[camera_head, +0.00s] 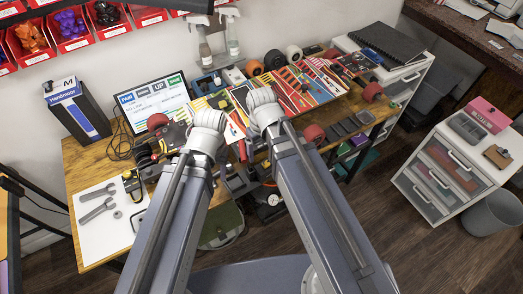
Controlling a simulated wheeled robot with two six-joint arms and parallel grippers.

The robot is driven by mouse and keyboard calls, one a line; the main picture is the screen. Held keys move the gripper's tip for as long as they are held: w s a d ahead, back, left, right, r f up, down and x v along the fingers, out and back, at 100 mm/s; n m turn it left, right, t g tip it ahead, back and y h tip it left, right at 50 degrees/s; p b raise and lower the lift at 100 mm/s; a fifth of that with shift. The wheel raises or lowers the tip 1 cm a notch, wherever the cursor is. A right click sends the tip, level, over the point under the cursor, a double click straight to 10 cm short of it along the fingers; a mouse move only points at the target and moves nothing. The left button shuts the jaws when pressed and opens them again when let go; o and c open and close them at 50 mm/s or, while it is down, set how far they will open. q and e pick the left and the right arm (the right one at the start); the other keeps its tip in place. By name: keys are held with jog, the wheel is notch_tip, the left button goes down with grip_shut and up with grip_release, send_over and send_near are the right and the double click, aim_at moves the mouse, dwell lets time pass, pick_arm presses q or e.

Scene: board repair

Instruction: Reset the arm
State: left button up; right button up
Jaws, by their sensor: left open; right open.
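My two arms reach up from the bottom of the view over the workbench (85,150). My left gripper (208,122) is at the white end of the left arm, above the middle of the bench. My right gripper (262,102) is at the white end of the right arm, a little further back and to the right. Both are open, and I see nothing held in them. Their fingers are small and hard to make out against the clutter. My arms hide part of the bench behind them.
A monitor (152,104) and a dark blue box (78,112) stand at the back left. Wrenches lie on a white mat (122,230). Colourful boards (300,85) and wheels crowd the middle and right. A white drawer cabinet (455,165) stands apart at the right.

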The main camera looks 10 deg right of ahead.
pick_arm(q)
notch_tip(320, 180, up, 4)
jog(key=p, duration=0.3)
jog(key=shift+f, duration=0.15)
pick_arm(e)
notch_tip(320, 180, up, 4)
jog(key=shift+f, duration=0.1)
pick_arm(q)
jog(key=shift+s, duration=0.1)
pick_arm(e)
jog(key=shift+s, duration=0.1)
